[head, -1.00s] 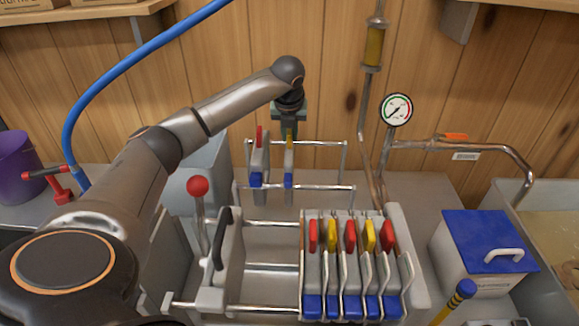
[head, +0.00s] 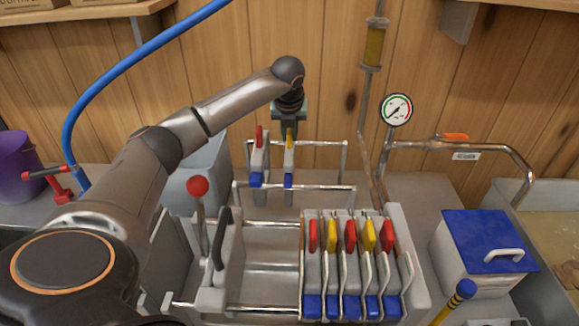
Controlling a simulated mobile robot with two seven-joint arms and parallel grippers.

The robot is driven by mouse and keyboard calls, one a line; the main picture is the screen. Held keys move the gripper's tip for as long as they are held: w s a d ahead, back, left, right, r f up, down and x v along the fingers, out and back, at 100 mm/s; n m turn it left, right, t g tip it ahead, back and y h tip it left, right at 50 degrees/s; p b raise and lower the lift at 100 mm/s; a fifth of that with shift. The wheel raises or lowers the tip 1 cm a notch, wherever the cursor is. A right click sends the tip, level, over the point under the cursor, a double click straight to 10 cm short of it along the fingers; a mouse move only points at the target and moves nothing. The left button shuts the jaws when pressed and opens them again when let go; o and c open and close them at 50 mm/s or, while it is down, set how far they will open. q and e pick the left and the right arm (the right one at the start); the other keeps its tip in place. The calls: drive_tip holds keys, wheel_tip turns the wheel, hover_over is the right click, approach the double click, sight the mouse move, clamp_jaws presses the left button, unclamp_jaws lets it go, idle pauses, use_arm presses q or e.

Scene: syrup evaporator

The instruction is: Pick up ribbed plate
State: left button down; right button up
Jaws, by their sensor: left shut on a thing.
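Two ribbed plates stand upright in the wire rack (head: 320,188) at the back. One has a red top handle (head: 259,137); the plate to its right (head: 288,162) has a yellow one. Both have blue lower corners. My left gripper (head: 289,128) reaches down from above and is shut on the yellow-handled plate at its top. The fingers are small and partly hidden by the wrist. The plate is still between the rack's rails. My right gripper is not in view.
A filter press in front holds several plates (head: 350,265) with red and yellow handles. Its lever with a red knob (head: 198,186) stands at left. A pressure gauge (head: 397,109) and pipes rise at right, beside a blue-lidded box (head: 487,242).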

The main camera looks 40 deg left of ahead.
use_arm(q)
drive_tip(key=shift+r, duration=0.1)
idle(0.3)
drive_tip(key=shift+r, duration=0.45)
wheel_tip(320, 180, up, 17)
idle(0.3)
drive_tip(key=shift+r+p, duration=0.15)
drive_tip(key=shift+p, duration=0.15)
